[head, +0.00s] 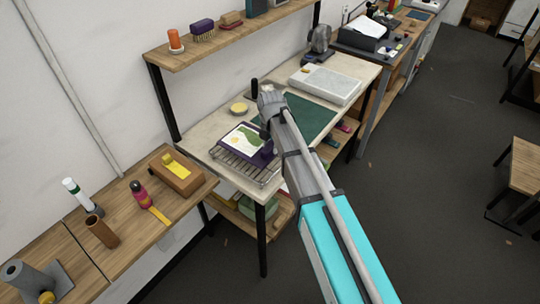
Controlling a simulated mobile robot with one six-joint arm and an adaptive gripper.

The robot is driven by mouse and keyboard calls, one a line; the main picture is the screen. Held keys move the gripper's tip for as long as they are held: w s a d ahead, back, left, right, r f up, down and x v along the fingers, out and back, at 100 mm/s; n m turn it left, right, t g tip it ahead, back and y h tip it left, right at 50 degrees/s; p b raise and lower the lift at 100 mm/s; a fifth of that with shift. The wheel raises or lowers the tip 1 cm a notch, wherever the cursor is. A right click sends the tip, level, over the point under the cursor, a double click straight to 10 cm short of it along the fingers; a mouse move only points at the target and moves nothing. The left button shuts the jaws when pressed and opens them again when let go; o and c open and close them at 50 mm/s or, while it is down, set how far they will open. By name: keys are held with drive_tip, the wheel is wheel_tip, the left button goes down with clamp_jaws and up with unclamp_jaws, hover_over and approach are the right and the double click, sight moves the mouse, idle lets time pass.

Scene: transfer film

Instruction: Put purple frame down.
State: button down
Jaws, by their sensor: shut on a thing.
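The purple frame (226,153) is a flat dark-purple piece around a white sheet with a green and yellow print. It lies over or just above a wire rack (243,170) at the near end of the pale worktable; I cannot tell whether they touch. My gripper (266,143) is at the right side of the frame, pointing down, and is shut on the frame's raised purple part. My wrist and arm partly hide the fingers and the area just right of the frame.
A yellow round dish (239,108) stands behind the frame. A green mat (310,117) and a pale flat box (325,84) lie to the right on the worktable. A wooden side table (130,245) with a tape block, bottles and tubes is at left. A shelf (225,35) runs above.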

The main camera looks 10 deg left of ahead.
idle(0.3)
drive_tip(key=shift+w+f+b, duration=0.5)
drive_tip(key=shift+f+b, duration=0.2)
drive_tip(key=shift+f, duration=0.05)
drive_tip(key=shift+s+f+b, duration=0.1)
drive_tip(key=shift+f+b, duration=1.15)
drive_tip(key=shift+b, duration=0.05)
drive_tip(key=shift+c, duration=1.5)
unclamp_jaws()
drive_tip(key=shift+r, duration=0.15)
wheel_tip(320, 180, up, 12)
drive_tip(key=p, duration=1.2)
